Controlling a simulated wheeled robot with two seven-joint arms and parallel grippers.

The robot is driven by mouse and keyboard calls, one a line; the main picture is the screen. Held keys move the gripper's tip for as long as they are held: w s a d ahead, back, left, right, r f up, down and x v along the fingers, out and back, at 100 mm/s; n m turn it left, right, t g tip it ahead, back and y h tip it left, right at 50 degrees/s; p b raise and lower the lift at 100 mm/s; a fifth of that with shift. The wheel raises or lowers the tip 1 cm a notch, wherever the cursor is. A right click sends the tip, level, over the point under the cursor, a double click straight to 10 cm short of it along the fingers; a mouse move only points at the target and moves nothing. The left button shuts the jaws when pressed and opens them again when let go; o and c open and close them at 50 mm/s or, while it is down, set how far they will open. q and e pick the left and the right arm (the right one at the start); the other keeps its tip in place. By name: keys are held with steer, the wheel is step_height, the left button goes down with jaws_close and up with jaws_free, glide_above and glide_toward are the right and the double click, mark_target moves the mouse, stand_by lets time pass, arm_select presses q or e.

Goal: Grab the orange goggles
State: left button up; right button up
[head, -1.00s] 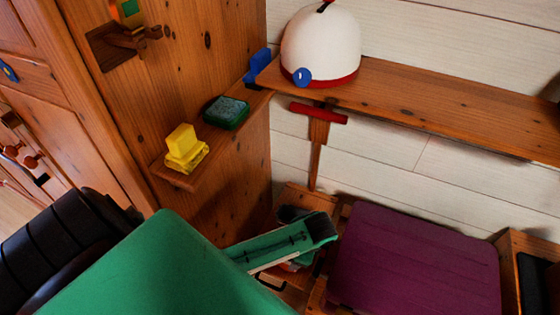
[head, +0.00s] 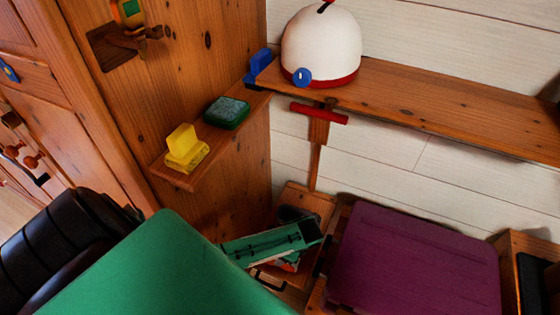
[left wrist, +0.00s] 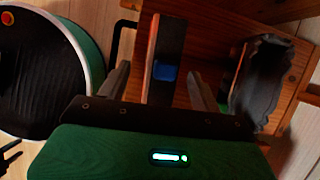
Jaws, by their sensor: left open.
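My left gripper shows in the head view (head: 312,232) as a green body at the small wooden box (head: 315,200) beside the bench. In the left wrist view its two fingers (left wrist: 160,80) are apart. Between them in the picture is a dark upright bar with a blue patch (left wrist: 165,72); I see no grip on it. A dark grey, crumpled-looking item (left wrist: 262,82) lies right of the fingers, in the wooden box. A small orange-red patch (head: 290,266) shows under the gripper in the head view. I cannot tell whether either is the goggles. My right gripper is not in view.
A purple seat or lid (head: 415,255) is right of the box. Above are a wooden shelf (head: 440,100) with a white-and-red dome (head: 320,45), and a ledge with yellow (head: 185,150) and green (head: 227,112) blocks. The wooden cabinet side bounds the left.

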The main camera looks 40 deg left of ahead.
arm_select(q)
steer(key=x, duration=0.4)
steer(key=shift+w, duration=0.1)
steer(key=shift+c, duration=0.4)
steer(key=c, duration=1.1)
steer(key=shift+o, duration=0.2)
steer(key=shift+r, duration=0.1)
